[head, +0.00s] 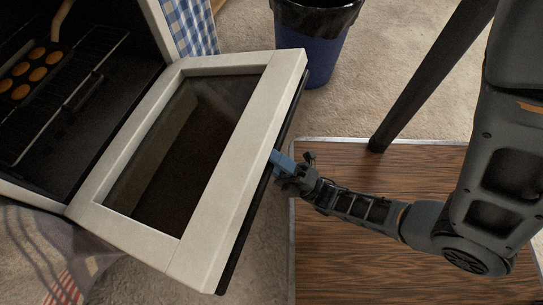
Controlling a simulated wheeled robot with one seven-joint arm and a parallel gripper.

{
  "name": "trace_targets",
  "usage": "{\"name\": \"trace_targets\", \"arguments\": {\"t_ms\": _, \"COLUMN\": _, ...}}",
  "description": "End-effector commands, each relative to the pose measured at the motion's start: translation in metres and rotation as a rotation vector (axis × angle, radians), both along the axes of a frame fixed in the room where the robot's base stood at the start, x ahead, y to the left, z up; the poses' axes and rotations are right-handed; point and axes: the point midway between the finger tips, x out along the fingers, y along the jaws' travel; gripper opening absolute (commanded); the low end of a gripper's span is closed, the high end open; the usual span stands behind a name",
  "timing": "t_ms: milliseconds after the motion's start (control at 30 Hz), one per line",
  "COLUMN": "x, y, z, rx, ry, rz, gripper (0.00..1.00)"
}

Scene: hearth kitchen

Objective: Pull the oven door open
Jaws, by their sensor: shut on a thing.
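The oven door (252,165) is a pale frame around a dark glass pane, and it stands wide open from the oven (113,101) at the left. Its dark handle (233,254) runs along the door's outer right edge. My gripper (278,163), with blue fingers, is shut on the handle near the middle of that edge. The fingertips and the gripped part of the handle are partly hidden behind the door's edge.
Inside the oven, a tray of round baked items (37,74) sits on a wire rack (92,66). A blue bin (322,62) with a black liner stands behind the door. A checked cloth (190,25) hangs beside the oven.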

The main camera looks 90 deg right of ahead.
Motion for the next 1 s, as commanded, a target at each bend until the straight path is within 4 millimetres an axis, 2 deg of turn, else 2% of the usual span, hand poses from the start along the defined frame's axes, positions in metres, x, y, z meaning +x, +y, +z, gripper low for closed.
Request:
{"name": "trace_targets", "arguments": {"t_ms": 33, "x": 0.007, "y": -0.002, "z": 0.0, "rx": -0.002, "ry": 0.003, "rz": 0.005, "gripper": 0.0}}
{"name": "trace_targets", "arguments": {"t_ms": 200, "x": 0.008, "y": -0.001, "z": 0.0, "rx": -0.003, "ry": 0.002, "rz": 0.005, "gripper": 0.0}}
{"name": "trace_targets", "arguments": {"t_ms": 233, "x": 0.008, "y": -0.001, "z": 0.0, "rx": -0.003, "ry": 0.002, "rz": 0.005, "gripper": 0.42}}
{"name": "trace_targets", "arguments": {"t_ms": 400, "x": 0.007, "y": -0.001, "z": 0.0, "rx": -0.001, "ry": 0.004, "rz": 0.005, "gripper": 0.58}}
{"name": "trace_targets", "arguments": {"t_ms": 867, "x": 0.003, "y": -0.001, "z": 0.0, "rx": -0.001, "ry": 0.002, "rz": 0.002, "gripper": 0.6}}
{"name": "trace_targets", "arguments": {"t_ms": 1000, "x": -0.003, "y": 0.001, "z": -0.006, "rx": 0.001, "ry": 0.005, "rz": 0.002, "gripper": 0.6}}
